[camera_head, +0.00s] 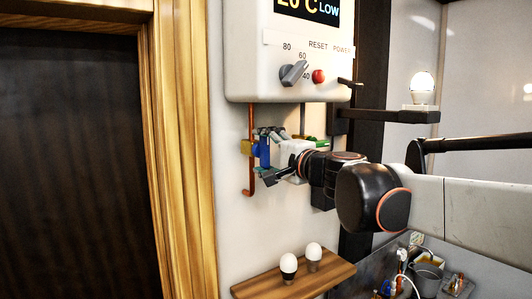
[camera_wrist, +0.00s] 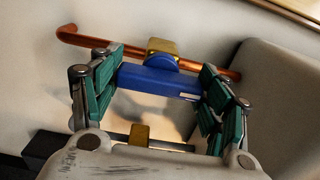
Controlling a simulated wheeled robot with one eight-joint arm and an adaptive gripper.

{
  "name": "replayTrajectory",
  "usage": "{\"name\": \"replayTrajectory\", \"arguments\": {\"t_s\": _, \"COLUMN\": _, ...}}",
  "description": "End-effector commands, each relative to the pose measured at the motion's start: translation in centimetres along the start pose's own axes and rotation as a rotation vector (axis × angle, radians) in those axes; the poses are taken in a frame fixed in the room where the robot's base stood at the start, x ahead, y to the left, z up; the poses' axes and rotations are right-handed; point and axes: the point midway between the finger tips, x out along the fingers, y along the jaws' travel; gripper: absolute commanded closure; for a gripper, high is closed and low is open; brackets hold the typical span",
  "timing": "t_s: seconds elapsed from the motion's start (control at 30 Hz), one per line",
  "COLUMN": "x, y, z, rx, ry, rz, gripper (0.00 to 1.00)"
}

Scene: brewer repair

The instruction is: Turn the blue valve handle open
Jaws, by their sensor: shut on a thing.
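The blue valve handle (camera_wrist: 160,80) sits on a brass valve body (camera_wrist: 163,47) on a copper pipe (camera_wrist: 88,38). In the head view the handle (camera_head: 264,152) stands upright, parallel to the vertical copper pipe (camera_head: 251,120), below the white boiler. My gripper (camera_wrist: 162,82) is at the handle, with its green-padded fingers at both ends of it. It is shut on the handle. In the head view my gripper (camera_head: 272,153) reaches in from the right and partly hides the handle.
The white boiler (camera_head: 245,60) hangs just above my gripper, with a grey knob (camera_head: 294,73) and a red button (camera_head: 319,76). A wooden shelf (camera_head: 250,289) with two bulb-like objects is below. A dark shelf (camera_head: 385,115) holds a lit bulb (camera_head: 420,87) at right.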

Motion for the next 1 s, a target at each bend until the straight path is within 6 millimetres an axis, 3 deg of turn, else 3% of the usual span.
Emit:
{"name": "replayTrajectory", "arguments": {"t_s": 0.03, "x": 0.0, "y": 0.0, "z": 0.0, "rx": -0.003, "ry": 0.0, "rz": 0.001, "gripper": 0.28}}
{"name": "replayTrajectory", "arguments": {"t_s": 0.1, "x": 0.0, "y": 0.0, "z": 0.0, "rx": -0.002, "ry": 0.0, "rz": 0.001, "gripper": 0.12}}
{"name": "replayTrajectory", "arguments": {"t_s": 0.13, "x": 0.0, "y": 0.0, "z": 0.0, "rx": -0.002, "ry": 0.0, "rz": 0.0, "gripper": 0.1}}
{"name": "replayTrajectory", "arguments": {"t_s": 0.57, "x": -0.2, "y": 0.0, "z": 0.0, "rx": -0.001, "ry": 0.0, "rz": 0.0, "gripper": 0.1}}
{"name": "replayTrajectory", "arguments": {"t_s": 0.77, "x": -2.5, "y": 0.0, "z": -0.1, "rx": 0.0, "ry": 0.003, "rz": 0.0, "gripper": 0.1}}
{"name": "replayTrajectory", "arguments": {"t_s": 1.0, "x": -7.1, "y": 0.1, "z": -0.1, "rx": -0.001, "ry": 0.003, "rz": 0.0, "gripper": 0.1}}
